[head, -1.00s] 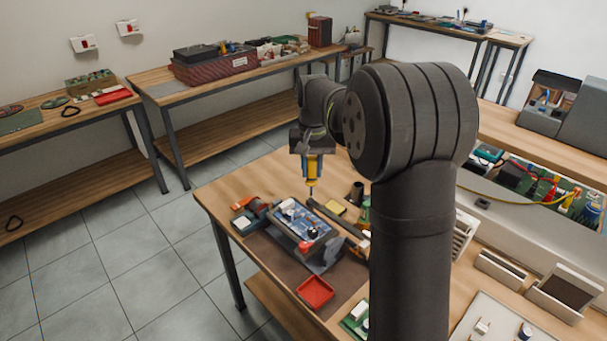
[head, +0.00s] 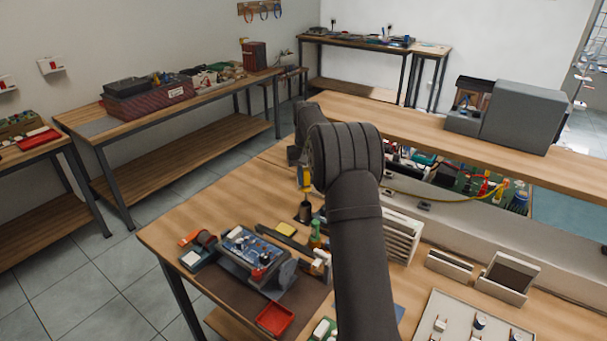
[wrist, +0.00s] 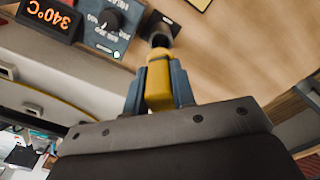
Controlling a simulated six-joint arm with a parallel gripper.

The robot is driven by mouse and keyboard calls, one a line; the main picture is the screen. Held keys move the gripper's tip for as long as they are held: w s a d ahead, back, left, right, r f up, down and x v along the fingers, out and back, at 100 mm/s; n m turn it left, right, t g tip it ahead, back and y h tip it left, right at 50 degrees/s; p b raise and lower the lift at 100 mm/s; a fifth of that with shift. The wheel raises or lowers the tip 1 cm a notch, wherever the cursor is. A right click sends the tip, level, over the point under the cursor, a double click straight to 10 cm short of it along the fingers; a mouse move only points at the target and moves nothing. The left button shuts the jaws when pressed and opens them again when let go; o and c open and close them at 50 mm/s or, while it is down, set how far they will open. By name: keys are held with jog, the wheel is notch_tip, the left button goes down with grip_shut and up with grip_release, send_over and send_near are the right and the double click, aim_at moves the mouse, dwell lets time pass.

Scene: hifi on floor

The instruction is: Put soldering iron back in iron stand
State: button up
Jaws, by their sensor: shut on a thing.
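My gripper (head: 303,184) is shut on the soldering iron (head: 306,175), which has a yellow handle and points down. In the wrist view the yellow handle (wrist: 159,85) sits between the two blue-grey fingers (wrist: 158,92). A dark, cup-like holder, apparently the iron stand (head: 304,213), stands on the bench directly below the iron in the head view. In the wrist view a dark round opening (wrist: 158,31) on a dark base lies just beyond the handle, in line with it. The iron's tip is hidden, so I cannot tell whether it is inside the opening.
A unit with an orange 340°C display (wrist: 48,17) and a knob panel (wrist: 106,24) is close to the holder. A circuit board in a clamp (head: 250,250), a yellow pad (head: 286,229), a green bottle (head: 315,236) and a red tray (head: 275,318) are nearby. Bare bench lies behind the holder.

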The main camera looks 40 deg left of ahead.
aim_at(306, 187)
jog(key=shift+f, duration=2.7)
jog(key=o, duration=1.5)
jog(key=shift+r, duration=0.1)
jog(key=shift+r, duration=3.45)
jog(key=shift+f, duration=3.1)
